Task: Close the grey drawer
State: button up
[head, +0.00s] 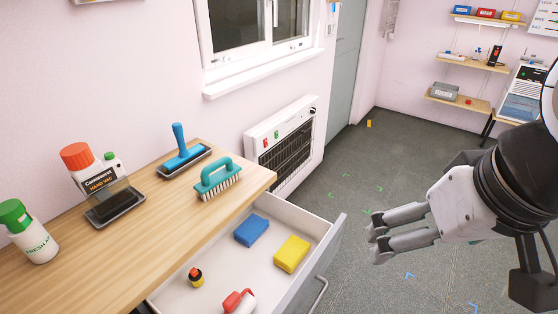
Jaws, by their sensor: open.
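The grey drawer (318,268) is pulled out from under the wooden worktop, at the lower middle of the head view. Its front panel faces right and carries a metal bar handle (319,296), partly cut off by the lower picture edge. Inside lie a blue sponge (252,231), a yellow sponge (291,254), a small black, red and yellow item (196,277) and a red and white item (238,302). My gripper (374,240) is open and empty, right of the drawer front and apart from it, with its fingers pointing left.
A heater (283,142) hangs on the wall behind. Shelves (458,102) are at the back right. Open floor lies behind my gripper.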

aim_at(251, 268)
jog(key=u, duration=0.45)
jog(key=k+j+z, duration=0.2)
jog(key=j, duration=0.15)
jog(key=k+l+u, duration=0.15)
jog(key=l+u, duration=0.2)
jog(key=k+l+u, duration=0.15)
jog(key=l+u, duration=0.25)
jog(key=k+l+u, duration=0.55)
jog(key=l+u, duration=0.2)
jog(key=j+z, duration=0.1)
jog(key=j, duration=0.7)
